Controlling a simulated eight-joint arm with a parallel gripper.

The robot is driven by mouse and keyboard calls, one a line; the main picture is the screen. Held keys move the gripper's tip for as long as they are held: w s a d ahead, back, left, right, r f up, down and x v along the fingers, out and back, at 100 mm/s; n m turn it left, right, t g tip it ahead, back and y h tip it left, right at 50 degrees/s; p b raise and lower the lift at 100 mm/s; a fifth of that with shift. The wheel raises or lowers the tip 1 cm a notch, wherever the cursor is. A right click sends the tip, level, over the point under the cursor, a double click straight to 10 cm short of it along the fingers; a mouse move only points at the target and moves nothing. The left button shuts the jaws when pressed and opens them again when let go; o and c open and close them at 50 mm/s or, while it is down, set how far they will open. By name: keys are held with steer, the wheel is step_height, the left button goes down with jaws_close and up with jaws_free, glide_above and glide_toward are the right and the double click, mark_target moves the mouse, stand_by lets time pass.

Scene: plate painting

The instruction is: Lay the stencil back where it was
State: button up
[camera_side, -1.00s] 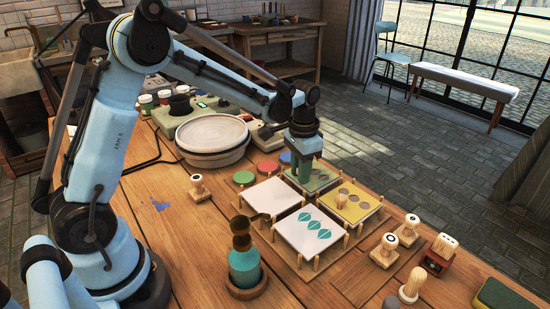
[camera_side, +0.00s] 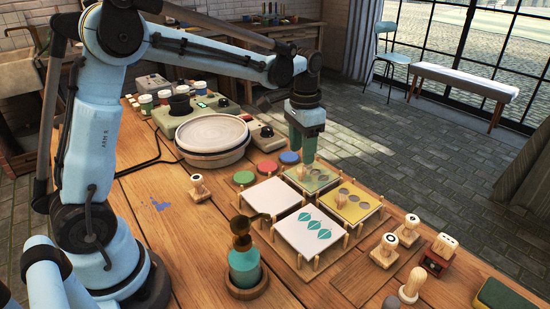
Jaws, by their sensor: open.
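A greenish, see-through-looking stencil (camera_side: 322,180) with round holes lies in the back cell of the pegged wooden rack. A yellow sheet (camera_side: 353,212) with round grey spots and a wooden knob lies in the right cell; I cannot tell whether it is a second stencil or a tile. My gripper (camera_side: 302,160) is open just above the greenish stencil, pointing down, with nothing visible in it. The fingertips seem apart from the stencil, and they hide part of its far side.
The rack also holds a blank white tile (camera_side: 270,197) and a white tile with teal leaf shapes (camera_side: 302,247). A teal bottle (camera_side: 244,266) stands in front. Wooden stamps (camera_side: 408,230) stand at right. Coloured pads (camera_side: 267,168) and a round wheel (camera_side: 212,135) are behind.

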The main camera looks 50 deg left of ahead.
step_height(320, 180, up, 5)
steer(key=s+d+f+n+t, duration=0.1)
steer(key=s+t, duration=0.2)
steer(key=s, duration=0.4)
steer(key=s+d+f+n+t, duration=0.1)
steer(key=s+t, duration=0.3)
steer(key=s, duration=0.4)
steer(key=shift+d+f+n, duration=0.25)
steer(key=shift+d+n, duration=0.05)
